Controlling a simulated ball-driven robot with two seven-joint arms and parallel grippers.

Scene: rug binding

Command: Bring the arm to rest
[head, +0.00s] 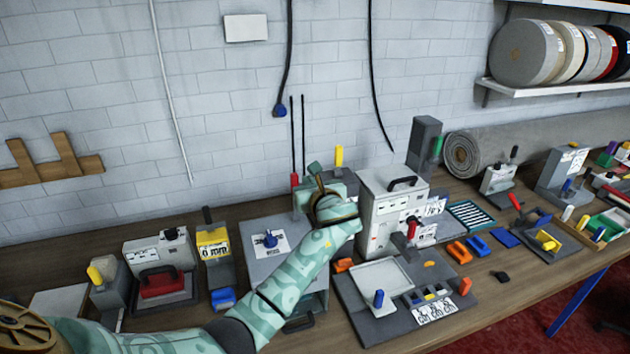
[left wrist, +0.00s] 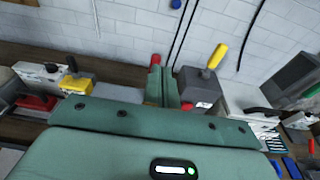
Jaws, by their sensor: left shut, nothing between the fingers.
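My left arm comes in from the lower left of the head view and reaches over the workbench. Its gripper (head: 316,176) is raised in front of the wall, between the grey box with a blue knob (head: 270,241) and the tall white machine (head: 385,210). In the left wrist view the two green fingers (left wrist: 163,86) are together, with nothing between them. A grey block with a yellow handle (left wrist: 200,85) stands just right of the fingers in that view. My right gripper is in neither view.
A grey base plate with a light tray (head: 381,274) lies in front of the white machine. A rolled grey rug (head: 540,140) lies along the wall. A shelf of tape rolls (head: 524,52) hangs upper right.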

